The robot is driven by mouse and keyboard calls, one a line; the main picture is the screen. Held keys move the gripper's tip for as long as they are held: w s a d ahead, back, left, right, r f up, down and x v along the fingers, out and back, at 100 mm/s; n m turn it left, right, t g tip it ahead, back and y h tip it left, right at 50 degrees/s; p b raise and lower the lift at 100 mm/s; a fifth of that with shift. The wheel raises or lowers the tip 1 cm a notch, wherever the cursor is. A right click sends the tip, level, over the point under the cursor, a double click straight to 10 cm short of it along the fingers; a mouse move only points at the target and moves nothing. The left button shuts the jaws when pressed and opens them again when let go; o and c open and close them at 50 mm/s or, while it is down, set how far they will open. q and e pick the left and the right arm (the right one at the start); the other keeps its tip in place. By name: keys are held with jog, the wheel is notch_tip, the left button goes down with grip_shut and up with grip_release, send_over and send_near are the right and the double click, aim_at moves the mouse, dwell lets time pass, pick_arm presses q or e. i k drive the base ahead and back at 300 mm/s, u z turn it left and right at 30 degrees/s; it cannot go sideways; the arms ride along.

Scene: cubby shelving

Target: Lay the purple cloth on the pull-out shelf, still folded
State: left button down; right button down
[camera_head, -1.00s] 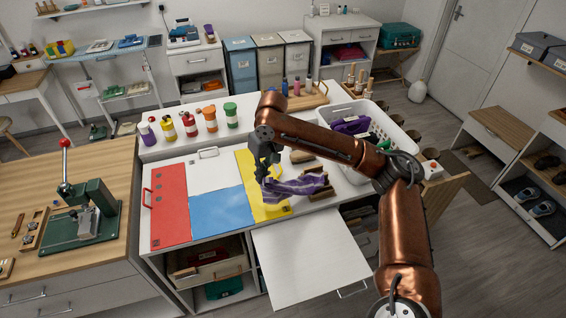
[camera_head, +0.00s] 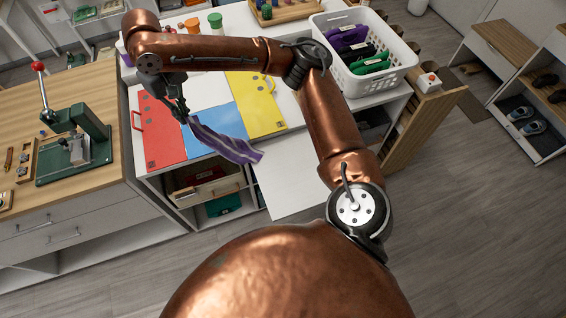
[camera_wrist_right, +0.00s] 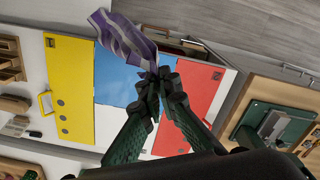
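The purple cloth (camera_head: 228,143), with pale stripes, hangs as a long narrow strip from my right gripper (camera_head: 182,114) in the head view. It slants across the blue panel and past the counter's front edge; its free end is near the left side of the pull-out shelf (camera_head: 290,185). In the right wrist view my gripper (camera_wrist_right: 158,80) has its fingertips together on one end of the cloth (camera_wrist_right: 124,40). The shelf is a flat white board, pulled out below the counter, and its visible top is bare. My left gripper is out of view.
Red (camera_head: 160,130), blue (camera_head: 213,122) and yellow (camera_head: 256,104) panels lie on the counter. A white basket (camera_head: 352,84) with folded cloths stands at its right. A green press (camera_head: 80,140) stands on the wooden table at left. An open compartment (camera_head: 205,178) is left of the shelf.

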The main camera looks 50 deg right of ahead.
aim_at(290, 184)
jog(key=u, duration=3)
jog(key=k, duration=2.6)
jog(key=z, duration=0.45)
